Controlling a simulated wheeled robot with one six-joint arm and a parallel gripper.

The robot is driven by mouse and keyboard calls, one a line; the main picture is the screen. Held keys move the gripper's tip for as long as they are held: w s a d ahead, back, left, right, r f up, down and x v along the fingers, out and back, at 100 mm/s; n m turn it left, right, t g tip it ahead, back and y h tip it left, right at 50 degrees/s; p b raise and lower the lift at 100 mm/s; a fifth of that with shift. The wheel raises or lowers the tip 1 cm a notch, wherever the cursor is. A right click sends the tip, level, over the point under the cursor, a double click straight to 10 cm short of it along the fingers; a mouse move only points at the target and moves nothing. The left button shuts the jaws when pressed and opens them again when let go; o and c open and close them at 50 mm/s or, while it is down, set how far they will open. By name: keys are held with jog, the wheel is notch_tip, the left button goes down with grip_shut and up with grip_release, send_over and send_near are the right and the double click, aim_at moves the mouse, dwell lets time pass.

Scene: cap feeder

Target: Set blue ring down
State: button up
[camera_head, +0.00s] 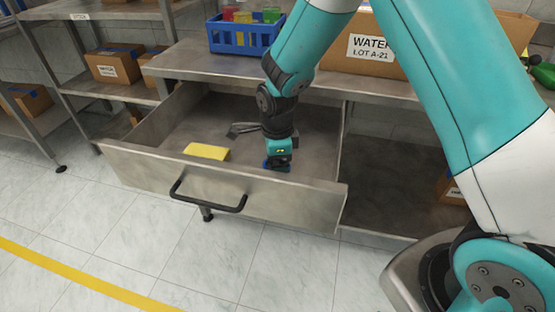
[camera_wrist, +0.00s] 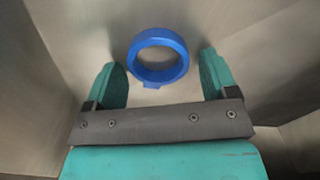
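The blue ring (camera_wrist: 160,76) lies on the drawer floor, as seen in the wrist view, with its opening facing the camera and a small tab at its lower edge. My gripper (camera_wrist: 162,78) is open, with one green finger to each side of the ring; the right finger is apart from it, and I cannot tell whether the left one touches. In the head view my gripper (camera_head: 278,165) points down inside the open drawer (camera_head: 270,198), near its front wall. A bit of blue (camera_head: 266,165) shows at the fingertips there.
A yellow block (camera_head: 206,152) lies in the drawer left of my gripper, and a grey metal item (camera_head: 245,129) lies behind it. The drawer walls stand close around. Above are a blue basket (camera_head: 240,38) and a WATER box (camera_head: 385,52) on the bench top.

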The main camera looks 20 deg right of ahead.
notch_tip(320, 180, up, 12)
jog(key=p, duration=0.2)
jog(key=s+a+r+n+y, duration=0.2)
jog(key=s+r+n, duration=0.4)
jog(key=s+n, duration=0.6)
jog(key=s+a+r+n+y, duration=0.2)
jog(key=s+r+n, duration=0.4)
jog(key=s+n, duration=0.6)
jog(key=n, duration=0.3)
jog(key=shift+s+r+n, duration=0.15)
jog(key=shift+s+n, duration=0.15)
jog(key=shift+n, duration=0.1)
jog(key=shift+a, duration=0.15)
